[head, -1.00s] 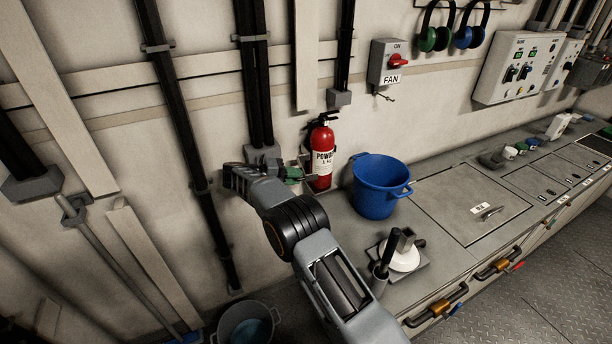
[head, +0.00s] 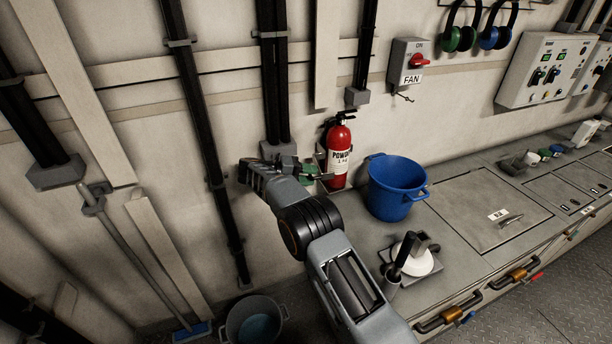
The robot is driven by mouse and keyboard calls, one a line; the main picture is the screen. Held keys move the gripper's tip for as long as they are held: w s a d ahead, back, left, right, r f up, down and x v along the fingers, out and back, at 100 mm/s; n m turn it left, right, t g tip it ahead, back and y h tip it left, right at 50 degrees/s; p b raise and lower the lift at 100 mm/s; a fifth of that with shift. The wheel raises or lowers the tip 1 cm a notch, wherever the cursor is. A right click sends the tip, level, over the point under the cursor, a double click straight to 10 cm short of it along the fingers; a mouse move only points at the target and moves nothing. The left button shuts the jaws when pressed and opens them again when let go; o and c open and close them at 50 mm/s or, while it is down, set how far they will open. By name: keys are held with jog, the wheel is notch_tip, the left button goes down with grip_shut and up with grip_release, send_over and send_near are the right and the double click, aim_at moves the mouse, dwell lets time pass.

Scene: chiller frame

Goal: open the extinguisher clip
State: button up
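The red fire extinguisher (head: 338,158), with a white "POWDER" label, stands upright against the wall at the back of the grey counter. Grey bracket parts show at its left side; the clip itself is too small and partly hidden to tell whether it is open or shut. My gripper (head: 319,176) is just left of the extinguisher at about label height, its fingers pointing right toward it. A green part shows beside the fingers. The fingertips are small and dark, so I cannot tell their gap or whether they touch the clip.
A blue bucket (head: 396,190) stands on the counter close right of the extinguisher. A white round item (head: 411,262) and a dark handle are nearer. Black vertical conduits (head: 273,75) run down the wall behind my wrist. The fan switch (head: 409,61) is above right.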

jog(key=v, duration=0.7)
jog(key=shift+a, duration=0.15)
jog(key=shift+s, duration=0.1)
dwell(0.4)
